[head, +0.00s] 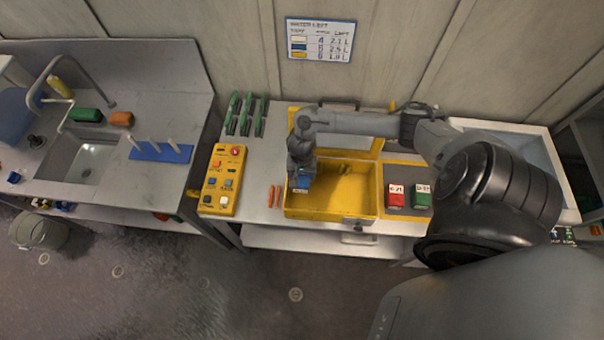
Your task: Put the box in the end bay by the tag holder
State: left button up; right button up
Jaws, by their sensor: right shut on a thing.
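My right gripper (299,181) reaches in from the right and points down at the left end of the open yellow case (331,211). It is shut on a small blue box (303,183), which is partly hidden by the fingers. The blue box is at the case's left end; I cannot tell whether it touches the floor. A red box (396,200) and a green box (422,199), each with a white label, stand on a dark mat right of the case. I cannot make out a tag holder for sure. My left gripper is not in view.
A yellow button panel (222,180), orange sticks (275,196) and green tools (246,115) lie left of the case. The case's raised lid (358,147) stands behind. A sink (97,159) and blue peg rack (161,152) are farther left. A pale tray (541,150) is right.

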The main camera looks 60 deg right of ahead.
notch_tip(320, 180, down, 4)
jog(key=shift+r+b, duration=0.15)
jog(key=shift+b, duration=0.5)
jog(key=shift+f+b, duration=1.05)
jog(key=shift+f, duration=1.75)
jog(key=o, duration=1.2)
jog(key=shift+s+d, duration=0.1)
jog(key=shift+s, duration=0.05)
